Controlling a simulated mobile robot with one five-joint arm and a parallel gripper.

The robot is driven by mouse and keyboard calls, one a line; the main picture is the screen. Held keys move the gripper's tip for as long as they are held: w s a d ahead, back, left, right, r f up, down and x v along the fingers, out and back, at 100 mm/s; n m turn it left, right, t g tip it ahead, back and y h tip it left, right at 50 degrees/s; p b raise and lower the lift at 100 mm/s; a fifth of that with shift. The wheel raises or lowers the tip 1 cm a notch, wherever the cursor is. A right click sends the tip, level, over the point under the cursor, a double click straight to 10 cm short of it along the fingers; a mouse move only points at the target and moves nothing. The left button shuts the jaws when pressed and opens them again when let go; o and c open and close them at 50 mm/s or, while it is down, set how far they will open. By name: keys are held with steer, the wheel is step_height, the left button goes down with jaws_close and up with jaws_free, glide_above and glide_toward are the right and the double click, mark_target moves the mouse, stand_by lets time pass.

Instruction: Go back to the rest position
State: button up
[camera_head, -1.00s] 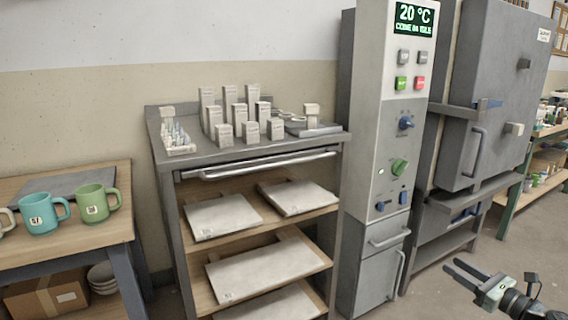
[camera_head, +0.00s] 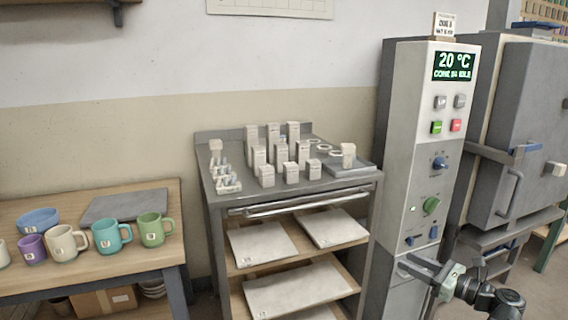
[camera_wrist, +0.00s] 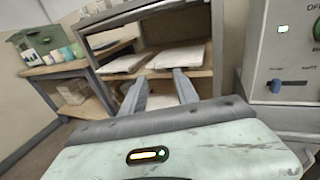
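My gripper (camera_head: 428,270) is at the lower right of the head view, in front of the lower part of the kiln control cabinet (camera_head: 405,220). Its two fingers stand apart with nothing between them. In the wrist view the same open fingers (camera_wrist: 160,88) point toward the shelf rack (camera_wrist: 85,45), and the gap between them is empty. My gripper appears clear of the rack and the cabinet.
A grey-topped rack (camera_head: 215,240) holds white blocks and flat white slabs. A wooden table (camera_head: 100,262) at left carries several mugs, a blue bowl (camera_head: 38,221) and a grey slab (camera_head: 125,206). A grey kiln (camera_head: 525,120) stands at right, with some open floor (camera_head: 545,285) below.

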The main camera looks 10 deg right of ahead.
steer(key=w+a+r+n+g+y+p, duration=0.1)
steer(key=a+r+n+g+p, duration=0.2)
steer(key=a, duration=0.4)
steer(key=w+a+r+n+g+p, duration=0.1)
steer(key=w+a+r+p, duration=0.1)
steer(key=a+r+p, duration=0.3)
steer(key=w+a+r+n+g+y+p, duration=0.1)
steer(key=a+r+g+p, duration=0.1)
steer(key=a+p, duration=0.45)
steer(key=s+a+r+n+g+h+p, duration=0.1)
steer(key=s+a+n+g+h+p, duration=0.25)
steer(key=a+n+p, duration=0.45)
steer(key=s+a+r+n+g+h+p, duration=0.2)
steer(key=a+n+g+h+p, duration=0.15)
steer(key=a+n+p, duration=0.45)
steer(key=s+d+f+n+h+b, duration=0.1)
steer(key=d+n+h, duration=0.1)
steer(key=d+n, duration=0.2)
steer(key=s+d+f+n+g+h, duration=0.1)
steer(key=d+f+n+h, duration=0.1)
steer(key=d+n+h, duration=0.1)
steer(key=shift+d+f+n+b, duration=0.25)
steer(key=shift+d+n+b, duration=0.15)
steer(key=shift+d, duration=0.1)
